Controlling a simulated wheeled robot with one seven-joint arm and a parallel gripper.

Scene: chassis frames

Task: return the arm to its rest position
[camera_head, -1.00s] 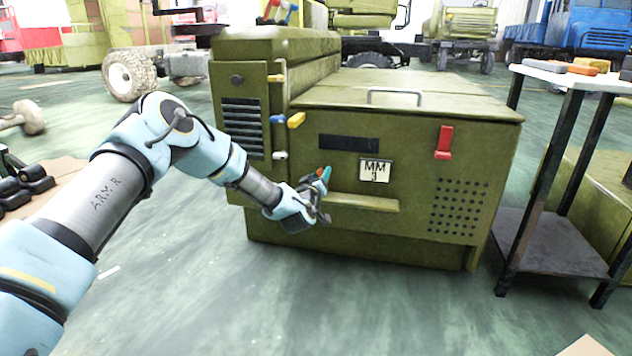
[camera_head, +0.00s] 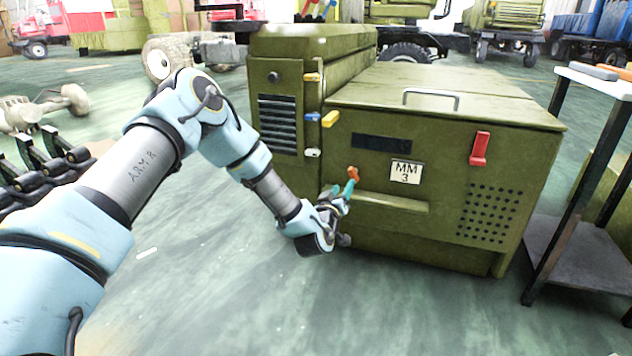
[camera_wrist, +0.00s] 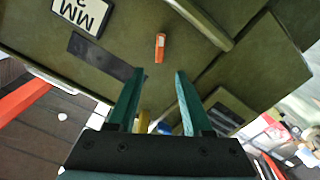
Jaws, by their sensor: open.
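My gripper (camera_head: 340,198) is at the end of my light blue arm, in front of the lower left of the green machine's front face. In the wrist view my gripper (camera_wrist: 158,95) shows two green fingers spread apart with nothing between them. The green machine (camera_head: 370,225) carries a plate marked MM 3 (camera_head: 406,172). An orange handle (camera_wrist: 160,47) on the machine's face lies beyond the fingertips in the wrist view. In the head view the orange handle (camera_head: 353,173) shows just above the gripper. I cannot tell how near the fingers are to the face.
A red handle (camera_head: 480,148) is at the machine's right. A yellow handle (camera_head: 329,119) and a blue one (camera_head: 312,116) are at its left. A table with a dark lower shelf (camera_head: 572,252) stands at the right. Black parts (camera_head: 45,168) lie at the left.

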